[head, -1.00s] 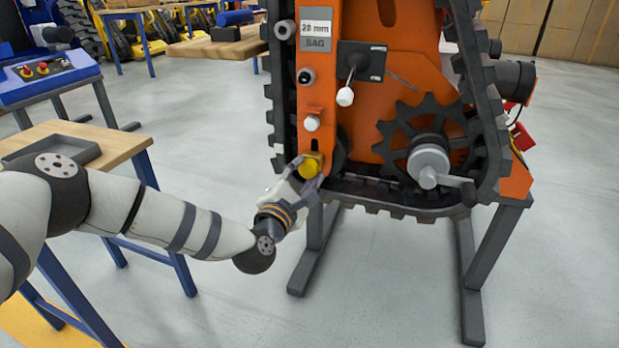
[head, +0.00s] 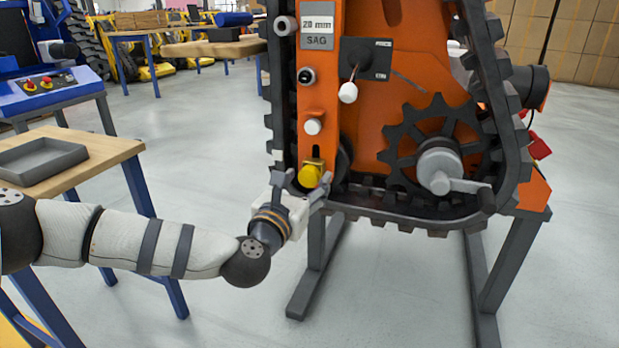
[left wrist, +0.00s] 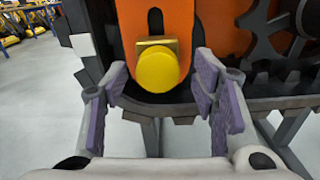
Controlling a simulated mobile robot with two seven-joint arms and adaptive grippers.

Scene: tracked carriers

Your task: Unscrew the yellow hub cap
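The yellow hub cap (head: 311,175) sits on a brass block at the lower end of the orange frame's slotted plate. In the left wrist view the cap (left wrist: 158,70) is a round yellow disc, fully visible, just beyond the fingers. My left gripper (head: 300,182) is open, its fingers to either side of and slightly below the cap. In the left wrist view the gripper (left wrist: 160,108) shows purple-grey pads spread wide, with nothing between them and the cap ahead. My right gripper is not in view.
A black track (head: 400,222) loops around the orange frame (head: 350,110), close to my left fingers. A white-knobbed lever (head: 348,92) and a toothed sprocket (head: 438,150) lie nearby. A wooden table (head: 105,150) with a grey tray (head: 42,160) stands left. Floor between is clear.

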